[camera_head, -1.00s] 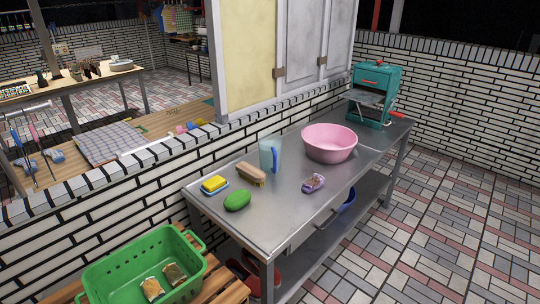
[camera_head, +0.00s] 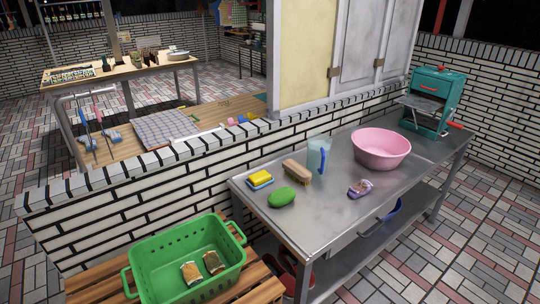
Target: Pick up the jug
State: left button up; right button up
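The jug (camera_head: 316,156) is pale, see-through blue with a darker blue handle on its right side. It stands upright on the metal table (camera_head: 318,212), near the table's back edge by the brick wall. It is between a brush and a pink basin. Neither of my grippers shows in the head view.
Around the jug on the table are a brown brush (camera_head: 297,171), a yellow sponge (camera_head: 260,178), a green oval thing (camera_head: 282,197), a small purple-and-white item (camera_head: 360,189) and a pink basin (camera_head: 381,148). A teal machine (camera_head: 435,100) stands at the far end. A green crate (camera_head: 187,262) sits front left.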

aim_at(319, 144)
jog(key=i+l+u, duration=0.15)
jog(key=l+u, duration=0.15)
jog(key=i+l+u, duration=0.15)
jog(key=l+u, duration=0.2)
jog(key=i+l+u, duration=0.1)
jog(key=l+u, duration=0.55)
jog(key=l, duration=0.15)
